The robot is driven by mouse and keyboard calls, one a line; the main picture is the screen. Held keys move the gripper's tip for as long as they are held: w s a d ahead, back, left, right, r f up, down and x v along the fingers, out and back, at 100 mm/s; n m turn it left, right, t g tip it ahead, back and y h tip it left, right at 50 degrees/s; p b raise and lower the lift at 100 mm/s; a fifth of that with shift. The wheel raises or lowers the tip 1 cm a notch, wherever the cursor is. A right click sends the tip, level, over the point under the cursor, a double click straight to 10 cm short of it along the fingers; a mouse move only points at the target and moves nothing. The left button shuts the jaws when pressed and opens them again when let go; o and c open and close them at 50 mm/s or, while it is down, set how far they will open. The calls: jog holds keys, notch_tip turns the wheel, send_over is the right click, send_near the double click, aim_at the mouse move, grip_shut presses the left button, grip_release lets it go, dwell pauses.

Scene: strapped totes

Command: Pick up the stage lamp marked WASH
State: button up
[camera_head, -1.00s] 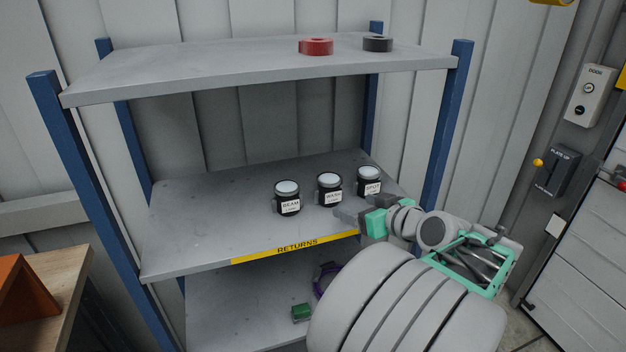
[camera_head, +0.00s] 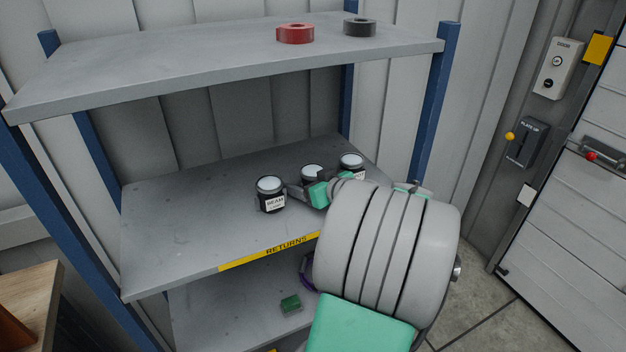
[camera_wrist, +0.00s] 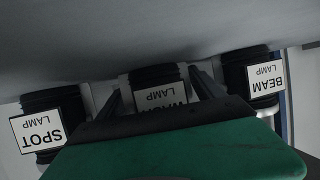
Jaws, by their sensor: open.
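The lamp marked WASH (camera_head: 312,172) stands in the middle of three black lamps with pale tops on the RETURNS shelf (camera_head: 190,225). In the wrist view, upside down, its label (camera_wrist: 163,97) shows between the two fingers of my gripper (camera_wrist: 158,90). The fingers are open, one on each side of the lamp. I cannot tell whether they touch it. In the head view my gripper (camera_head: 304,190) and arm hide the lamp's lower front. The BEAM lamp (camera_head: 270,196) stands to the left and the SPOT lamp (camera_head: 351,163) to the right.
The upper shelf (camera_head: 190,66) holds a red tape roll (camera_head: 295,34) and a black tape roll (camera_head: 360,27). A blue post (camera_head: 428,115) stands right of the shelves. A green block (camera_head: 290,304) and a purple ring (camera_head: 307,270) lie on the lower shelf.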

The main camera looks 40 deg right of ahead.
jog(key=shift+c, duration=0.5)
grip_shut()
